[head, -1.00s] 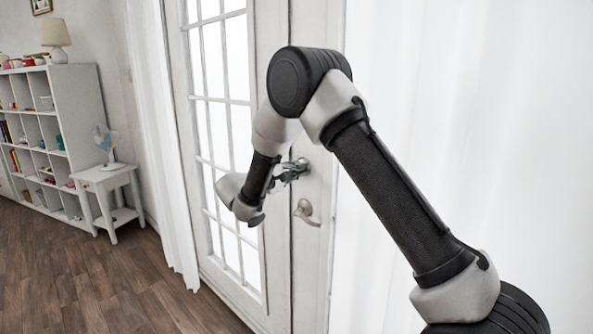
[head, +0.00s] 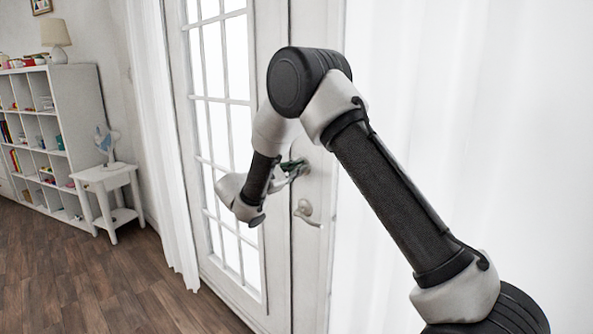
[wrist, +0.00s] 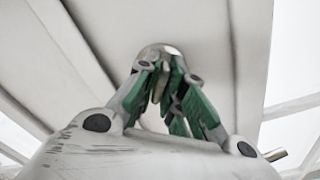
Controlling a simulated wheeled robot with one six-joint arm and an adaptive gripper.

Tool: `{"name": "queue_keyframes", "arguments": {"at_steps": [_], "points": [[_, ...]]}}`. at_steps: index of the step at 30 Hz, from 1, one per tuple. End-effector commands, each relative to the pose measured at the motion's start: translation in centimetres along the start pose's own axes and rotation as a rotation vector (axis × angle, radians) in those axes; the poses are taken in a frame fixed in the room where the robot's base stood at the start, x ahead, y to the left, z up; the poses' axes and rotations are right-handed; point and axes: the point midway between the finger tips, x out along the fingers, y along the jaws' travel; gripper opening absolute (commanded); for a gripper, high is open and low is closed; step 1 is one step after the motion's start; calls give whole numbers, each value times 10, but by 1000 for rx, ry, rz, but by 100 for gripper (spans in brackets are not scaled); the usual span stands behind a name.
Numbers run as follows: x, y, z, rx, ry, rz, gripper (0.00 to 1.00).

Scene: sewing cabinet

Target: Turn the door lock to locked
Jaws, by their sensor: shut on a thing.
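The door lock (wrist: 158,50) is a round metal piece on the white door, with a thin turn piece (wrist: 160,84) standing out from it. My gripper (wrist: 168,88) has green-padded fingers closed around the turn piece, which is partly hidden between them. In the head view my gripper (head: 291,168) is at the lock, above the door handle, and covers most of it. The exact angle of the turn piece is hard to tell.
The lever door handle (head: 305,210) is just below my gripper. The white glazed door (head: 232,150) has curtains (head: 165,150) beside it. A small white side table (head: 105,178) and a shelf (head: 80,110) stand at the left. The wooden floor between is clear.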

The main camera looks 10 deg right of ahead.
Motion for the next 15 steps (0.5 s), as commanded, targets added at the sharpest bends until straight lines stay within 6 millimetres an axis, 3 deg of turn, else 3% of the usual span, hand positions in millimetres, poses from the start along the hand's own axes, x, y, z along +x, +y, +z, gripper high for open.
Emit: {"name": "queue_keyframes", "arguments": {"at_steps": [15], "points": [[-1, -1, -1, -454, 2, 2, 0]]}}
